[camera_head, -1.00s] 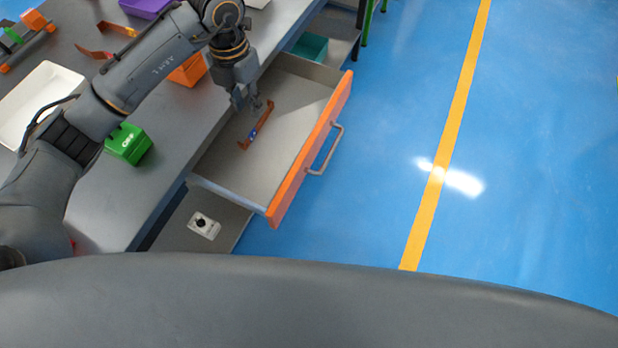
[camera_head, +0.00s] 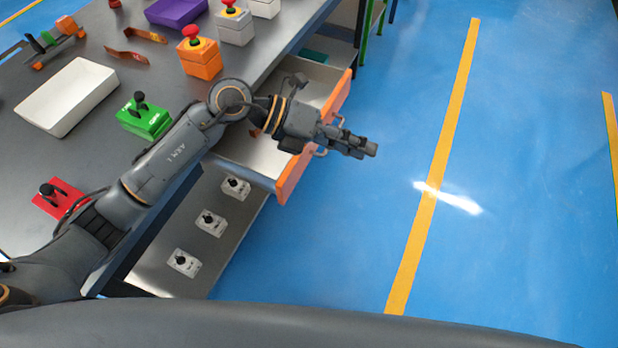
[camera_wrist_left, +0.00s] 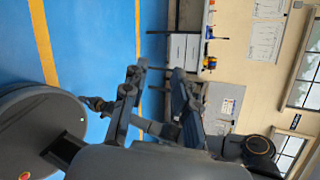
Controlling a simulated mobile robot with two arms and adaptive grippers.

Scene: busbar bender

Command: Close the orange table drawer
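The table drawer stands pulled out from the grey workbench, its orange front (camera_head: 290,181) facing the blue floor. My left arm crosses above the drawer and hides the middle of its front and most of its handle. My left gripper (camera_head: 368,147) is beyond the front, over the floor side, and I see no contact with it. In the left wrist view its two fingers (camera_wrist_left: 157,82) are apart with nothing between them. A dark arm shape behind them may be my right arm; its gripper state is unclear.
On the bench (camera_head: 75,145) are a white tray (camera_head: 68,96), a green box (camera_head: 144,118), an orange button box (camera_head: 200,60) and a purple bin (camera_head: 176,12). Below it, a shelf (camera_head: 150,272) holds several white switch boxes (camera_head: 209,222). The floor (camera_head: 520,180) at right is clear.

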